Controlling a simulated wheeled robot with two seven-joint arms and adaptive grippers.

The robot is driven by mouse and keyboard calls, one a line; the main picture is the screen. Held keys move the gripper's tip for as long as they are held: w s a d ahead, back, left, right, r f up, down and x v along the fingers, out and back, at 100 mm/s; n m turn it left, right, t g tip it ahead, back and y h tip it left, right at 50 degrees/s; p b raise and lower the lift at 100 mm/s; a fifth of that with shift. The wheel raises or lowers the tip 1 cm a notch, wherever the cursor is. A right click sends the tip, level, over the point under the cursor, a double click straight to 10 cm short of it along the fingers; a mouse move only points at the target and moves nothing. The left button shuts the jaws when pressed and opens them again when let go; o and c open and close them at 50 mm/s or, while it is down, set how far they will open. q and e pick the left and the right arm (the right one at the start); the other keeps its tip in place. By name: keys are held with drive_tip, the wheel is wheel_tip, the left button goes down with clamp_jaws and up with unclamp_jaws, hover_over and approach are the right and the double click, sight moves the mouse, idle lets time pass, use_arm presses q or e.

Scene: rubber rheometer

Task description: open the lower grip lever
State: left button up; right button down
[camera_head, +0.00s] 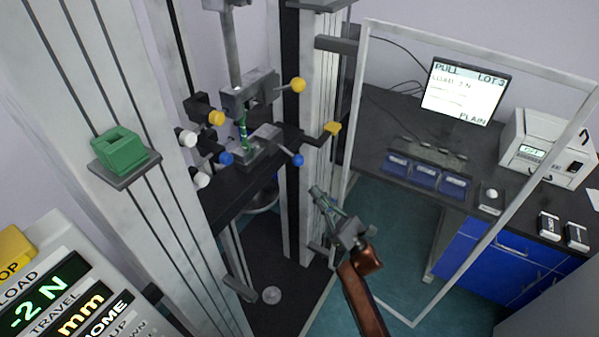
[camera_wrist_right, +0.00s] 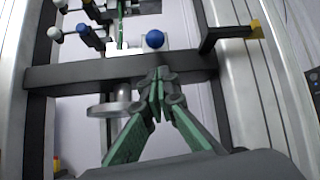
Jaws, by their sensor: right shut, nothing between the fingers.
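The lower grip (camera_head: 245,153) is a grey block on the machine's dark crossbeam. A lever with a blue knob (camera_head: 297,160) sticks out from its right side. This blue knob also shows in the wrist view (camera_wrist_right: 155,39), just above my fingertips in the picture. A green strip (camera_head: 243,132) runs between the lower grip and the upper grip (camera_head: 250,92), whose lever has a yellow knob (camera_head: 298,86). My right gripper (camera_head: 317,192) is shut and empty, below and to the right of the blue knob and apart from it. In the wrist view its green fingers (camera_wrist_right: 157,78) meet. My left gripper is out of view.
A pale frame (camera_head: 365,90) stands right of the machine. The crossbeam (camera_wrist_right: 70,76) spans the uprights. A yellow-tipped arm (camera_head: 332,128) sticks out near the right column. A green holder (camera_head: 119,150) is on the left column. A desk with a monitor (camera_head: 465,90) stands at right.

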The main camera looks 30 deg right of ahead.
sight(290, 153)
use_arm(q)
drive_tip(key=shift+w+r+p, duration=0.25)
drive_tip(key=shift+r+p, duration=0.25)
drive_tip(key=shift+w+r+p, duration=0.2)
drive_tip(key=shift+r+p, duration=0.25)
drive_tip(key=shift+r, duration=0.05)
use_arm(e)
drive_tip(key=x, duration=0.9)
drive_tip(key=shift+w+r, duration=0.2)
drive_tip(key=shift+r, duration=0.05)
drive_tip(key=shift+a, duration=0.1)
